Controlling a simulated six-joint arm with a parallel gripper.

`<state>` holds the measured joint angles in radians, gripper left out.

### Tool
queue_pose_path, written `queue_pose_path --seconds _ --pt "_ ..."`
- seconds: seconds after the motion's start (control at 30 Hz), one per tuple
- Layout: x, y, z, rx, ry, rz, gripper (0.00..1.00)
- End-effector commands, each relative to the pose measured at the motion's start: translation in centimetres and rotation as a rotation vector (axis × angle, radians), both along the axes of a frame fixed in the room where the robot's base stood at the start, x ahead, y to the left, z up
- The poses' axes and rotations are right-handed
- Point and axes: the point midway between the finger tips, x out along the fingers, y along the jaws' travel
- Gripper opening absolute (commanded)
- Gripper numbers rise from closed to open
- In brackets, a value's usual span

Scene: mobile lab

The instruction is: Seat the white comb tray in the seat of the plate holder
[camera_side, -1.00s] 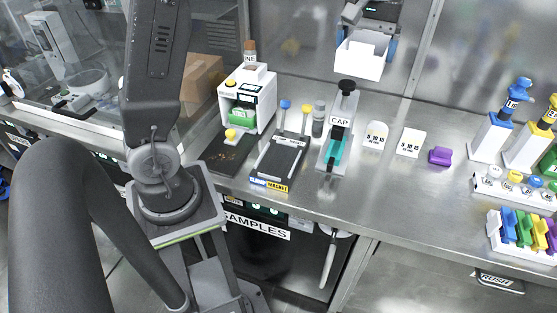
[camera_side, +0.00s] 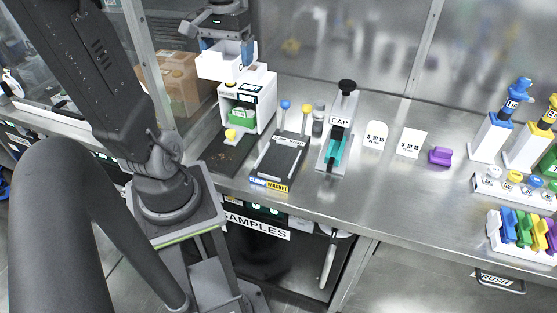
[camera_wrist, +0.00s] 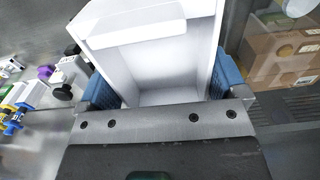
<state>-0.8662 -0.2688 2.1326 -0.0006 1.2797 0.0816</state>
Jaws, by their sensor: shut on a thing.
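The white comb tray (camera_side: 222,67) is an open white box held up in the air above and in front of the white machine with the yellow knob. My gripper (camera_side: 226,48) is shut on it, with a blue finger at either side. The wrist view shows the tray (camera_wrist: 152,62) between the blue fingers of my gripper (camera_wrist: 165,88). A dark flat fixture with a blue and a yellow lever (camera_side: 280,158), labelled MAGNET in front, lies on the bench below and to the right; it appears to be the plate holder. The tray is apart from it.
The white machine (camera_side: 259,102) with a green block inside stands just below the tray. The CAP stand (camera_side: 340,125) is right of the fixture, with a grey-capped bottle (camera_side: 318,120) between. Two white labelled cards and a purple block (camera_side: 440,156) stand further right. Bench there is mostly clear.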

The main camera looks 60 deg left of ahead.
Motion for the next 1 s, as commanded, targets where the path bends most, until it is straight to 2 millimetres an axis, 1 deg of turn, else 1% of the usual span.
queue_pose_path --seconds 0.03,0.17,0.2,0.3,0.4,0.5,0.57,0.67,0.77,1.0 --pt "0.0 -0.1 -1.5 -0.004 0.004 0.0 0.67" --pt "0.0 -0.1 -5.4 -0.006 0.005 0.0 0.67" --pt "0.0 -0.1 -6.7 -0.007 0.006 0.0 0.67" --pt "0.0 -0.1 -9.8 -0.007 0.006 0.0 0.67" --pt "0.0 -0.1 -12.4 -0.007 0.006 0.0 0.67" --pt "0.0 -0.1 -14.0 -0.003 0.003 0.0 0.67" --pt "0.2 -0.1 -14.6 -0.002 0.002 -0.001 0.67" --pt "0.9 -0.8 -15.5 -0.001 0.001 -0.005 0.67" --pt "2.3 -2.2 -16.7 -0.003 0.003 -0.01 0.67" --pt "6.2 -5.7 -19.8 -0.001 0.003 -0.009 0.67"
